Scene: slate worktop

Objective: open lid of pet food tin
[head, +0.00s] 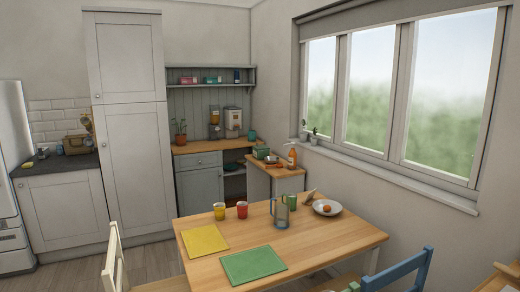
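I cannot make out a pet food tin or its lid in the head view. A dark slate worktop (52,166) runs along the left, between the fridge and the tall cupboard. A brown, box-like or basket-like thing (76,145) stands at its back right, too small to identify. Small yellow and dark things (28,165) lie at its left end. My gripper is not in view.
A wooden table (310,244) fills the front, with a yellow mat (205,240), a green mat (253,265), cups, a jug (279,212) and a bowl (327,208). A white chair (115,262) and a blue chair (398,270) stand beside it. Floor (150,260) shows clear at left.

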